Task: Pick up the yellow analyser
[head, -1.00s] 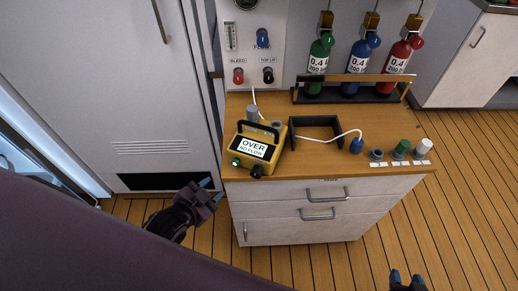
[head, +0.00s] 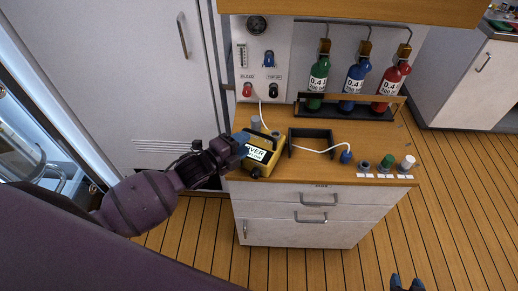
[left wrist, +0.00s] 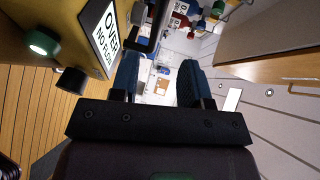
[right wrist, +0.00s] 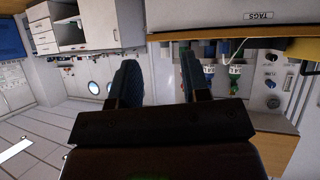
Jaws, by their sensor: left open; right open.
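The yellow analyser (head: 267,158) stands on the left end of the wooden cabinet top, with a black handle on top and a screen reading "OVER NO FLOW". It also shows large at the upper left of the left wrist view (left wrist: 50,75), with a lit green knob and a black knob. My left gripper (head: 241,146) is open at the analyser's left side, its fingers pointing toward it. In the left wrist view the black handle (left wrist: 153,30) shows beyond the fingertips, near the left finger. My right gripper (head: 407,284) is open and empty, low at the right, away from the cabinet.
A black bracket (head: 310,142) stands right of the analyser. A white tube runs from the wall panel to a blue fitting (head: 346,157). Small caps stand at the right edge. Green, blue and red bottles (head: 354,87) stand in a rack behind. A white locker (head: 120,70) is at left.

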